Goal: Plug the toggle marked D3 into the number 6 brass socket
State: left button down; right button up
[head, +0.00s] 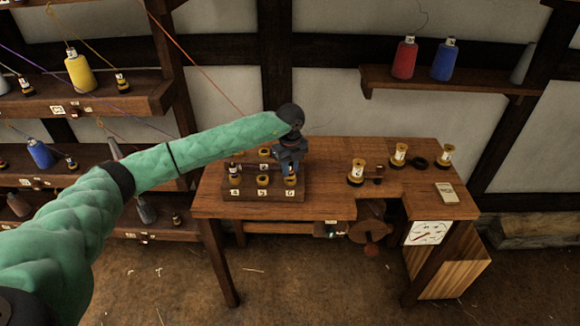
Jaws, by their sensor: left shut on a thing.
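My left gripper (291,168) points down over the front right of the dark wooden socket block (248,194). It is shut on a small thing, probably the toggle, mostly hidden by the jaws. Its mark cannot be read. The number 6 brass socket (290,183) is right under the jaws. I cannot tell whether the toggle is in it or just above it. The number 5 brass socket (262,181) is to its left, and the number 4 position (235,182) is further left. Part of the back row is hidden by my arm. My right gripper is not in view.
The block stands on a wooden bench (325,205). Several labelled brass spools, such as one (356,172) right of the block, stand there. Shelves with yarn cones, such as a yellow cone (79,73), are at the left, with taut threads crossing. The bench's front middle is clear.

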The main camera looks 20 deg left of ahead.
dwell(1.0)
pick_arm(q)
jog(key=shift+b, duration=0.5)
dwell(0.4)
jog(key=shift+f+b, duration=0.45)
jog(key=shift+f, duration=0.15)
dwell(0.3)
jog(key=c, duration=1.5)
grip_release()
jog(key=shift+c, duration=0.2)
